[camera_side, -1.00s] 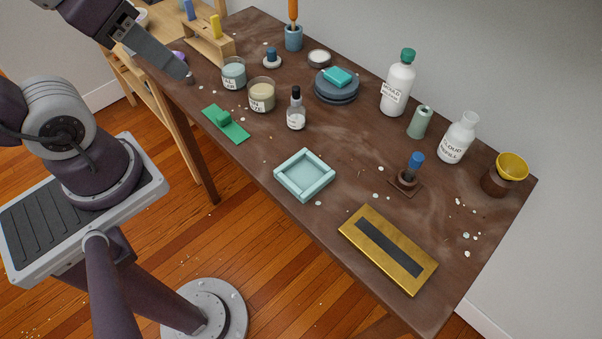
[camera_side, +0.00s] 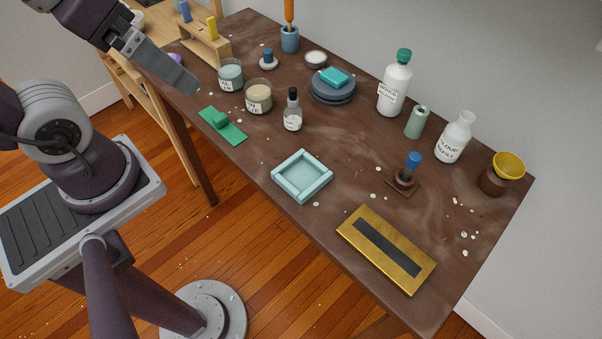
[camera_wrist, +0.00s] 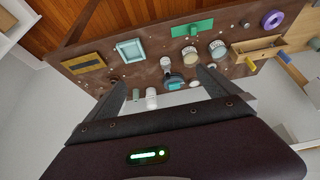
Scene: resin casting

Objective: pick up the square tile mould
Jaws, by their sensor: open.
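The square tile mould (camera_side: 302,176) is a pale turquoise square tray with a raised rim. It lies flat near the front edge of the dark wooden table, and it also shows in the wrist view (camera_wrist: 130,50), at upper left. My gripper (camera_side: 190,88) is at upper left in the side view, above the table's left end and well away from the mould. In the wrist view, my gripper (camera_wrist: 162,77) has its two fingers wide apart with nothing held between them.
A green piece (camera_side: 223,125) lies left of the mould and a gold frame (camera_side: 387,250) lies to its right. A dropper bottle (camera_side: 293,112), jars (camera_side: 258,97) and a white bottle (camera_side: 394,88) stand behind. A blue-handled stamp (camera_side: 409,171) stands right. Table around the mould is clear.

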